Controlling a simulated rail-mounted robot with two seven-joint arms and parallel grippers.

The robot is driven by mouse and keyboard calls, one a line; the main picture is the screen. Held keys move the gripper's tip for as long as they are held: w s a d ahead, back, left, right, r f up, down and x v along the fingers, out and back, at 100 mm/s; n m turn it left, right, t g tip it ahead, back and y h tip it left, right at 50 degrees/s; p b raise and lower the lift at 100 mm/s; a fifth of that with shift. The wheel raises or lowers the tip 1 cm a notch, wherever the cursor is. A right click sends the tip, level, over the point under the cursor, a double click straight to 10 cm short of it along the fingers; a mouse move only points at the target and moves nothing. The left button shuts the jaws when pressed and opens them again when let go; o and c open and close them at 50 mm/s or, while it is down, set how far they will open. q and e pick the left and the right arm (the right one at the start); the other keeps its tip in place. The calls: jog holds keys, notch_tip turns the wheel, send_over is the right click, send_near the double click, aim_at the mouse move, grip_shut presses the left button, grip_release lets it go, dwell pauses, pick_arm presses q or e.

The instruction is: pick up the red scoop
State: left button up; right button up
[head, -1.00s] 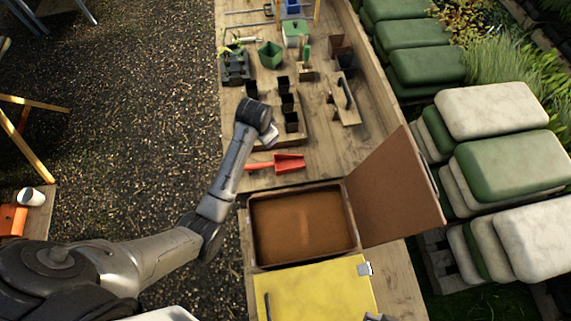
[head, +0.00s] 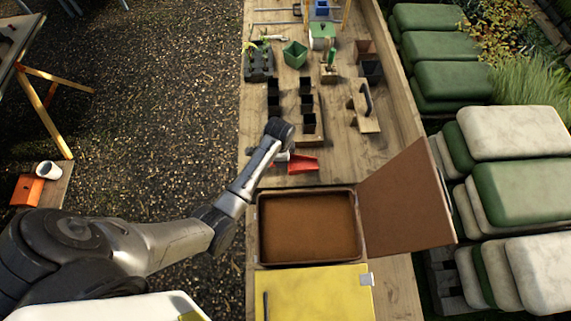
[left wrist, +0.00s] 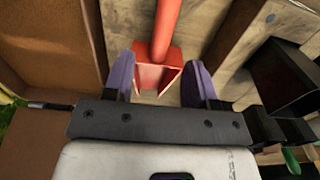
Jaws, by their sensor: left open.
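The red scoop (head: 303,164) lies on the wooden bench, just beyond the open brown case. My left gripper (head: 284,157) is at the scoop's left part in the head view, and the arm hides some of it. In the left wrist view, the scoop (left wrist: 168,30) shows its round red handle running up the picture and a channel-shaped red part below. My left gripper (left wrist: 159,82) is open, with one purple finger on each side of that red part. I cannot tell whether the fingers touch it. My right gripper is not in view.
The brown case (head: 258,228) stands near the scoop, its lid (head: 405,200) open to the right. A yellow panel (head: 315,290) lies in front. Beyond the scoop is a wooden tray with black pots (head: 307,103). A wooden float (head: 365,108) lies to the right.

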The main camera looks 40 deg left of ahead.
pick_arm(q)
jog(key=shift+f, duration=3.05)
jog(key=shift+c, duration=0.2)
grip_shut()
